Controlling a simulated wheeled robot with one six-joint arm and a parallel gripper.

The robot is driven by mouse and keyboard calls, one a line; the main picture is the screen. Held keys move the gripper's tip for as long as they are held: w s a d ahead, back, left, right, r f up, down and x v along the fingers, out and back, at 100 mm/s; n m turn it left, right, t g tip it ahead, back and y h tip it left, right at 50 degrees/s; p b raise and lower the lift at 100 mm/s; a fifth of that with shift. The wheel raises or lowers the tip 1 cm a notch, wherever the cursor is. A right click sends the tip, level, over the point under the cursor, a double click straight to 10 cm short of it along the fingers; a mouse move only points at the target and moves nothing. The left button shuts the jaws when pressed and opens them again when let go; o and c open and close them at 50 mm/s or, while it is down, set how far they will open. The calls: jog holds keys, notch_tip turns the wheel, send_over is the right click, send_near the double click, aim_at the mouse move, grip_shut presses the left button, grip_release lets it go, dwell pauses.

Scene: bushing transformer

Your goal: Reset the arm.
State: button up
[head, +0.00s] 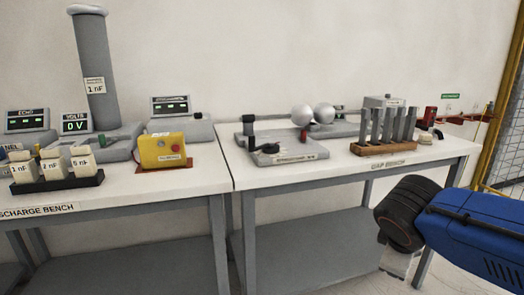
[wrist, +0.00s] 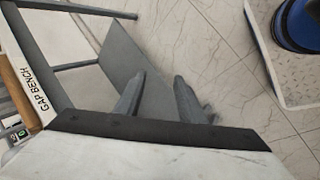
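My arm, blue with a black joint, enters the head view from the right, in front of the gap bench (head: 452,152). My gripper shows in the wrist view (wrist: 160,80) with its two grey fingers apart and nothing between them. The fingers point towards the grey lower shelf (wrist: 122,50) of the gap bench and the tiled floor. In the head view the fingers cannot be made out clearly below the black joint.
On the gap bench are a wooden rack (head: 385,148) of grey bars and two metal spheres (head: 313,114). The discharge bench (head: 140,187) holds a yellow box (head: 165,150) and a tray of capacitor blocks (head: 55,183). A yellow-framed fence (head: 505,120) stands at the right.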

jog(key=s+a+f+m+y, duration=0.2)
jog(key=s+f+m+y, duration=0.2)
jog(key=s+m, duration=0.4)
jog(key=shift+s+m, duration=0.2)
jog(key=shift+m, duration=0.8)
